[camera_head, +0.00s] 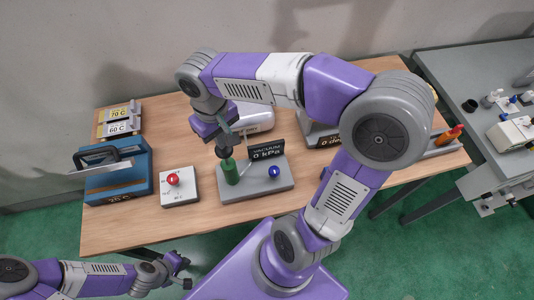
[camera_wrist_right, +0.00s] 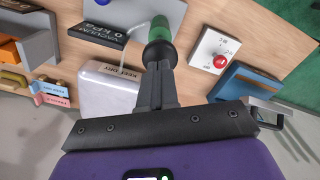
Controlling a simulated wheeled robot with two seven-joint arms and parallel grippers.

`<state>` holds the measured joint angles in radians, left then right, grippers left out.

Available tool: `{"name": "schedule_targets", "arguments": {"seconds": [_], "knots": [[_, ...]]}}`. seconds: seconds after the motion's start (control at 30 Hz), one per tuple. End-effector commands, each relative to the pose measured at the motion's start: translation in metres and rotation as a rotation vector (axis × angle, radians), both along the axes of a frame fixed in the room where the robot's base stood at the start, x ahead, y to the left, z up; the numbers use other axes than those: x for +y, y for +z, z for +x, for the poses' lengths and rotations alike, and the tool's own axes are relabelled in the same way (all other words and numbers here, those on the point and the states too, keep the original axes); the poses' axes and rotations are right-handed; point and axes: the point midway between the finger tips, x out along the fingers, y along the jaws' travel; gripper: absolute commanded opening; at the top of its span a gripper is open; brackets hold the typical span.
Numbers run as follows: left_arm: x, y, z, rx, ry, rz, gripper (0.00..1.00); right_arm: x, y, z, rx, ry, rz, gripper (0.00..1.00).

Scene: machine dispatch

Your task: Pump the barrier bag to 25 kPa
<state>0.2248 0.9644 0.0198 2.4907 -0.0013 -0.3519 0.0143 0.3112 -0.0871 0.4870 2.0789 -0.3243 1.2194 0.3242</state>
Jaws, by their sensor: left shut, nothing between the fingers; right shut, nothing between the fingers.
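The vacuum unit (camera_head: 255,187) is a grey base on the table. Its dark display (camera_head: 266,150) reads VACUUM 0 kPa. An upright green pump handle (camera_head: 231,171) and a blue knob (camera_head: 274,171) are on it. The handle (camera_wrist_right: 158,28) also shows in the right wrist view. A white package (camera_wrist_right: 108,92) labelled KEEP DRY, likely the barrier bag, lies behind the unit, partly hidden by my arm in the head view. My right gripper (camera_head: 225,150) is shut and empty at the handle's top; contact is unclear. My left gripper (camera_head: 180,270) is shut and empty off the table's front edge.
A white box with a red button (camera_head: 173,180) stands left of the unit. A blue machine (camera_head: 118,185) with a raised lid is at the table's left, with 70 C and 60 C labelled items (camera_head: 120,128) behind. Bare wood (camera_head: 125,230) lies along the front left.

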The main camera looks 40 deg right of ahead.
Motion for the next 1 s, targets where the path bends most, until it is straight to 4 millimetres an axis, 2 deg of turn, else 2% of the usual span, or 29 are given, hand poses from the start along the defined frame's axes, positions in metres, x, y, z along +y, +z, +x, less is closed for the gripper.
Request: {"name": "schedule_targets", "arguments": {"seconds": [1.0], "knots": [[0.0, -0.025, 0.0, 0.0, 0.0, 0.0, 0.0, 0.0, -0.033, 0.0, 0.003, 0.001, 0.0, 0.0]]}}
